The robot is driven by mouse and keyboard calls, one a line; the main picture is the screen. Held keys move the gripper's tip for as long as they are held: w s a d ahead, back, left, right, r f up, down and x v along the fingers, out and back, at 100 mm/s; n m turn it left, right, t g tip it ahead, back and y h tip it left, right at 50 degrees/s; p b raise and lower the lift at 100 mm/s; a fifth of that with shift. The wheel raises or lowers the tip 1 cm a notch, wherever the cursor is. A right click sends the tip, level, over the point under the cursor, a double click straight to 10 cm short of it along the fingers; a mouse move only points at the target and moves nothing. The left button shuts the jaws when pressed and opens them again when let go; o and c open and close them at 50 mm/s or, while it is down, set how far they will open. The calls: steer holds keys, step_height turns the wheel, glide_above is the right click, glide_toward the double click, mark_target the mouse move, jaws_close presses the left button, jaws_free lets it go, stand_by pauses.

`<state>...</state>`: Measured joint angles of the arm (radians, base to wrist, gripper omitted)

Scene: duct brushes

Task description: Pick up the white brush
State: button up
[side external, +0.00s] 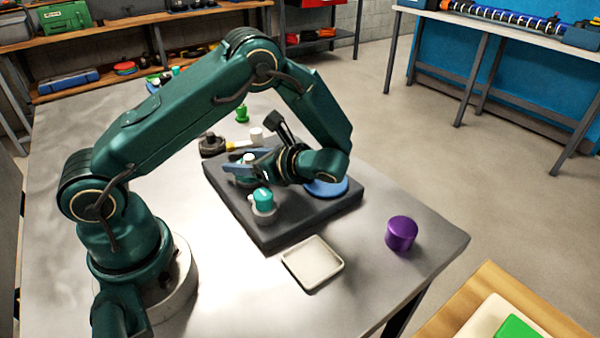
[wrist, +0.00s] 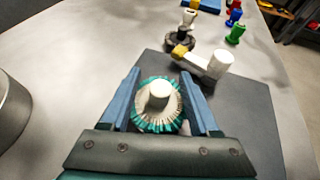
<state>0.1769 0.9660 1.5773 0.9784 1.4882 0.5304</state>
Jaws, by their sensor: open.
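A brush with a white round handle (wrist: 159,95) and a ring of teal and pale bristles is in the wrist view, upright between my gripper's (wrist: 160,76) two blue fingers. The fingers are open on either side of it, and I cannot tell whether they touch it. In the side external view my gripper (side external: 252,162) is low over the dark slab (side external: 290,229), and this brush (side external: 247,158) is partly hidden by a finger. A second brush with a teal top (side external: 263,199) stands on the slab, nearer the camera.
A white cylinder with a yellow-tipped arm (wrist: 219,64) is just beyond the fingers. A blue disc (side external: 327,187) lies on the slab, partly under my wrist. A pale square tray (side external: 313,263) and a purple cylinder (side external: 401,233) are on the table, with clear table between them.

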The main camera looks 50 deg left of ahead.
steer(key=shift+s+a+f, duration=0.2)
steer(key=shift+a+f, duration=0.1)
steer(key=shift+a, duration=0.3)
jaws_close()
steer(key=shift+r, duration=0.15)
